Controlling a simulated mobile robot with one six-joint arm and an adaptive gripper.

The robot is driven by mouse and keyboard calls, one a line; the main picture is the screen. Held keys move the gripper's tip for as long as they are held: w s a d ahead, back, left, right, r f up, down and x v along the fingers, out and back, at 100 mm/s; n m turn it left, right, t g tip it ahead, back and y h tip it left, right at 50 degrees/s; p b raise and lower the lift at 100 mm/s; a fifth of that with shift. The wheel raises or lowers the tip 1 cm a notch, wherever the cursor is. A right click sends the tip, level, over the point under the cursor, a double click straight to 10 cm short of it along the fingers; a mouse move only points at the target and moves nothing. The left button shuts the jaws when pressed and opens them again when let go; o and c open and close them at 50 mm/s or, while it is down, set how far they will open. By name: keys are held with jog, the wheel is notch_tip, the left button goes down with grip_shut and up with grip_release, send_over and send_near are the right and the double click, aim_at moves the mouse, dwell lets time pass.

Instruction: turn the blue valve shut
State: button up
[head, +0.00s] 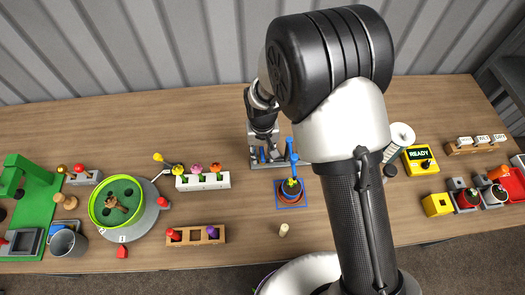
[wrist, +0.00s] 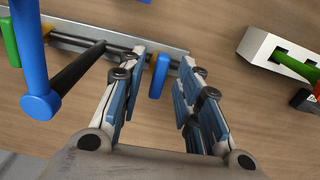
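The blue valve shows in the wrist view as a short blue lever (wrist: 157,77) with an orange hub behind it, mounted on a grey metal rail (wrist: 75,30). My gripper (wrist: 164,70) is open, its two blue-padded fingers on either side of the lever. There are visible gaps between the lever and both fingers, so nothing is held. In the head view my gripper (head: 263,130) points down over the back of the valve rack (head: 265,163). My arm hides part of that area, and small blue parts show just below the gripper.
A tall blue post (wrist: 30,50) with a black bar stands left of the fingers in the wrist view, beside a green lever (wrist: 9,42). A white block (wrist: 270,50) lies to the right. In the head view, a potted plant (head: 290,189) sits in front of the rack.

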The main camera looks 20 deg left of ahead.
aim_at(262, 155)
notch_tip(262, 155, up, 12)
dwell(0.6)
dwell(0.5)
